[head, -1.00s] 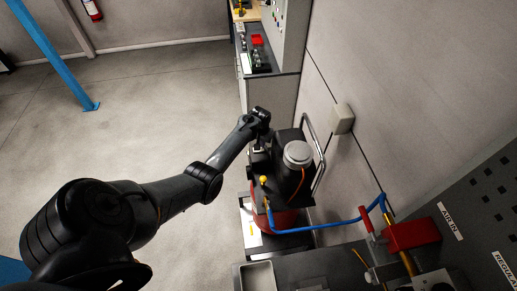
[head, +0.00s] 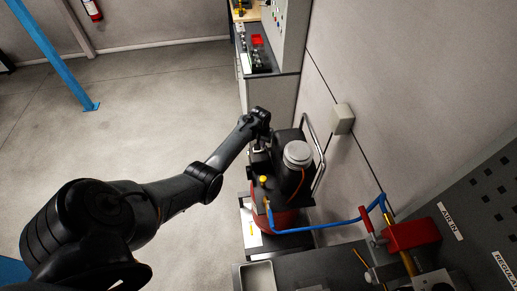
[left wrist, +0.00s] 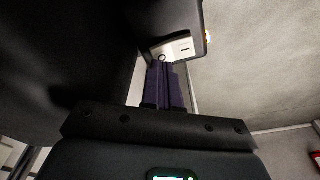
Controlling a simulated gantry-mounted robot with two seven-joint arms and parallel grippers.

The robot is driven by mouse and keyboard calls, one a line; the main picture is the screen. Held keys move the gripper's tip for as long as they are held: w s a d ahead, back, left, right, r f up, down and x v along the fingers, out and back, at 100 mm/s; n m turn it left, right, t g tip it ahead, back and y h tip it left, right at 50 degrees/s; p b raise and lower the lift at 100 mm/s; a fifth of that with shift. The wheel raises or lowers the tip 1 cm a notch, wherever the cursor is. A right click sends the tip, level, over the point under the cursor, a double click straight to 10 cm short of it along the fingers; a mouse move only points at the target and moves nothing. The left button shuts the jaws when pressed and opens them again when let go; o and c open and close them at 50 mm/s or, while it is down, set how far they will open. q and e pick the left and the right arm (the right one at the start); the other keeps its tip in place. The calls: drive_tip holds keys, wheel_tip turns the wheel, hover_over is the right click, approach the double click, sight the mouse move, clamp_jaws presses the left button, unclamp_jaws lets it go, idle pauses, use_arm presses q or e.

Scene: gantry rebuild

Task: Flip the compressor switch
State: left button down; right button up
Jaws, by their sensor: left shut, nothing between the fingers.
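The compressor (head: 285,216) stands low in the middle of the head view, with a red tank, a black body and a silver round cap (head: 298,152). My left gripper (head: 258,147) is at the left side of its black body. In the left wrist view, the gripper's dark fingers (left wrist: 164,72) are together with nothing between them. Their tips are at the lower edge of a pale panel (left wrist: 184,46) with a small round part and a dark slot. Whether the tips touch it, and which way the switch is set, I cannot tell. My right gripper is not in view.
A blue hose (head: 320,227) runs from the compressor to a red part (head: 411,234) on the right. A metal handle rail (head: 319,165) rises behind the compressor, close to the wall. A metal tray (head: 257,276) is in front. Open floor lies to the left.

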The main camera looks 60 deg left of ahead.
use_arm(q)
drive_tip(key=shift+f, duration=0.35)
idle(0.6)
drive_tip(key=shift+r, duration=0.1)
wheel_tip(320, 180, up, 7)
drive_tip(key=p, duration=0.7)
idle(0.6)
